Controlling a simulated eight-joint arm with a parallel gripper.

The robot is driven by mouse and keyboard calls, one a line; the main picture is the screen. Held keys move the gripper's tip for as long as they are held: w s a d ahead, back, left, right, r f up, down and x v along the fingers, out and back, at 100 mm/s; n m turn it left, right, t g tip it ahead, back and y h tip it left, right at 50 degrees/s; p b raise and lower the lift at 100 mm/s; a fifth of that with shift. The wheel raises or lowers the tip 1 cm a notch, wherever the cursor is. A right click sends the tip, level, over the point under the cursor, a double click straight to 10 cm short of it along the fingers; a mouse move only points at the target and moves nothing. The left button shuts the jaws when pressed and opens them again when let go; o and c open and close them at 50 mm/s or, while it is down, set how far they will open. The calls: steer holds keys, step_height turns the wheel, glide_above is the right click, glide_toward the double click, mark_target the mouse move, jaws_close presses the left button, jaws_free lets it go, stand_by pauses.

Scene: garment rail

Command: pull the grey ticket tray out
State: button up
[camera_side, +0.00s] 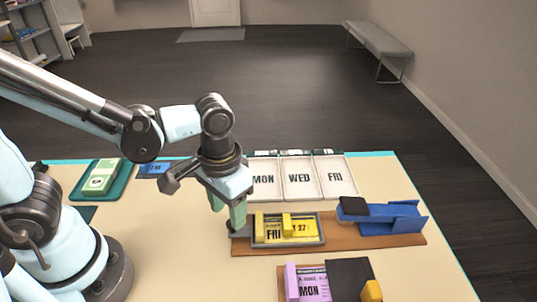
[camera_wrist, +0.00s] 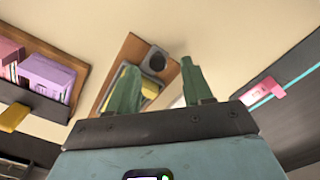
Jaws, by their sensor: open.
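The grey ticket tray (camera_side: 322,232) lies flat on a brown board (camera_side: 375,241) near the middle of the table. It holds a yellow ticket (camera_side: 300,231) with FRI on it and a yellow block (camera_side: 287,224). A dark grey knob is at the tray's left end, and it shows more clearly in the wrist view (camera_wrist: 155,60). My gripper (camera_side: 237,214) points down with its green fingers just above this left end. The fingers are apart, with nothing between them. In the wrist view, the knob shows between the fingertips (camera_wrist: 158,66), and one finger hides part of the tray.
A blue holder (camera_side: 390,218) sits at the board's right end. White trays (camera_side: 299,179) marked MON, WED and FRI stand behind. A purple MON ticket (camera_side: 314,286) lies in front beside a dark panel. A green tray (camera_side: 116,186) is far left. The table left of the board looks clear.

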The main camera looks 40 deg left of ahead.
step_height(320, 180, up, 9)
steer(key=shift+r, duration=0.2)
stand_by(0.4)
steer(key=shift+a, duration=0.1)
steer(key=w+a+f+t, duration=0.1)
steer(key=w+a+t, duration=0.2)
steer(key=a+t, duration=0.4)
steer(key=a, duration=0.3)
steer(key=shift+w+a, duration=0.15)
steer(key=shift+w, duration=0.15)
